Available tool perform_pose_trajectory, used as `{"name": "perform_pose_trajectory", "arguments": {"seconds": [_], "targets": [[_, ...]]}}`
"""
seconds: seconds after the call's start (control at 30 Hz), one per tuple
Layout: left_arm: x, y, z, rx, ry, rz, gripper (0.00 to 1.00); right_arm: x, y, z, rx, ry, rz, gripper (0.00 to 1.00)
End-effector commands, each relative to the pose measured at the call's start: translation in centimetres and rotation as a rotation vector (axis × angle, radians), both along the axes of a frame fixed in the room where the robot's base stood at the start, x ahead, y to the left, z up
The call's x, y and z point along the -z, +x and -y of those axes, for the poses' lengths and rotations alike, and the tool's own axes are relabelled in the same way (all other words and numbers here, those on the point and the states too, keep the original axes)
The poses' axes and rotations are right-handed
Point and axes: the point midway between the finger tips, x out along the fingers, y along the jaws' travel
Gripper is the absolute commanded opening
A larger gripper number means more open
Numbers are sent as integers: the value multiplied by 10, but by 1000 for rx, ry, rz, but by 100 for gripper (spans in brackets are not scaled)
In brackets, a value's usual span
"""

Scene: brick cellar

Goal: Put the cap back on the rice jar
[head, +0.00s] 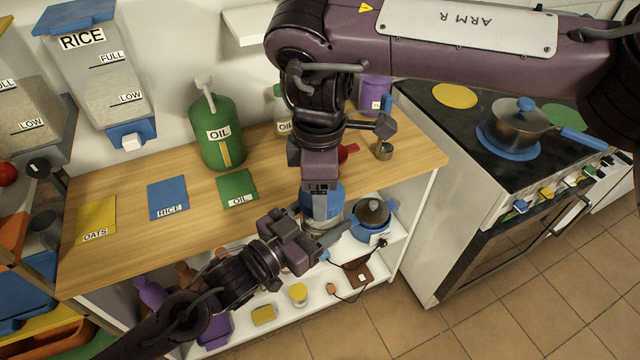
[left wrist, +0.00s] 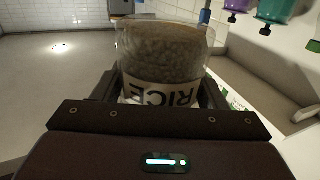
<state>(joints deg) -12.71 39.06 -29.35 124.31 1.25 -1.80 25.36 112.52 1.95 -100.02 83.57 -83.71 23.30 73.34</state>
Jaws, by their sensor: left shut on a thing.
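The clear rice jar (left wrist: 165,55), filled with brown grain and labelled RICE, is gripped between the fingers of my left gripper (head: 312,246). In the left wrist view its label reads upside down. In the head view the jar (head: 318,224) is held near the front edge of the wooden counter. A blue cap (head: 320,203) is at the jar's top, directly under my right gripper (head: 320,186), which points down. I cannot tell whether the cap is seated or whether the right fingers are closed on it. The jar's lower part is partly hidden by my left gripper.
The wooden counter (head: 120,245) bears oats, blue rice and green oil mats, a green oil can (head: 216,135) and a small metal cup (head: 384,150). The stove (head: 480,130) with a pot is at the right.

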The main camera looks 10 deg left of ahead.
Motion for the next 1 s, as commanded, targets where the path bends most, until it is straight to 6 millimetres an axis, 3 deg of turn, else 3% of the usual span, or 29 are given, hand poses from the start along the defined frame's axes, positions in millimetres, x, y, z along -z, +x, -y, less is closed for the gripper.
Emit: {"name": "perform_pose_trajectory", "arguments": {"seconds": [0.4, 0.6, 0.73, 1.0], "targets": [[0, 0, 0, 1, 1, 1, 2, 0, 4, 1, 960, 2, 3, 46], [0, -1, 1, 2, 1, 1, 2, 0, 5, 2, 1332, 3, 4, 46], [0, -1, 1, 2, 1, 1, 2, 0, 5, 2, 1446, 3, 5, 46], [0, -1, 1, 3, 1, -1, 2, 0, 5, 2, 1469, 4, 5, 46]]}}
